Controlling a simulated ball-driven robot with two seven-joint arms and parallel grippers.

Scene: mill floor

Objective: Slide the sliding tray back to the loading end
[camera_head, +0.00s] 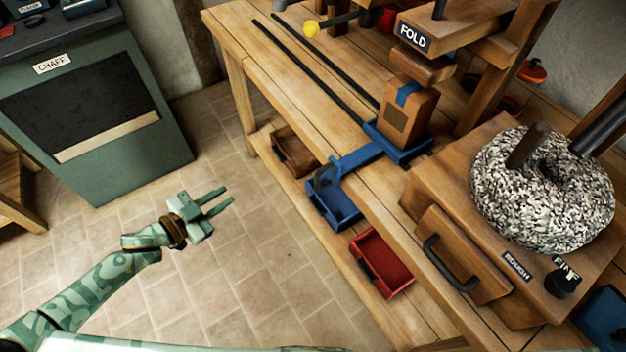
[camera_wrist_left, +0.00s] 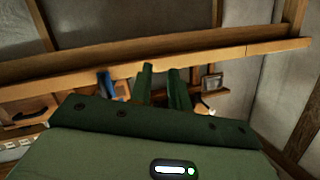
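The blue sliding tray (camera_head: 412,153) sits on the workbench at the near right end of two dark rails (camera_head: 312,62). It is under the press labelled FOLD (camera_head: 413,37). A brown block with a blue band (camera_head: 408,112) stands upright on the tray. A blue arm (camera_head: 358,158) reaches from the tray past the bench's front edge to a blue grip (camera_head: 324,176). My left gripper (camera_head: 227,196) is open and empty, over the floor, left of and apart from that grip. Its two green fingers also show apart in the left wrist view (camera_wrist_left: 160,72). My right gripper is not in view.
Blue (camera_head: 343,213) and red (camera_head: 382,263) bins sit on the low shelf. A wooden cabinet with a dark drawer handle (camera_head: 449,264) and a round millstone (camera_head: 540,200) stands at right. A green CHAFF bin (camera_head: 100,110) is at left. Tiled floor between is clear.

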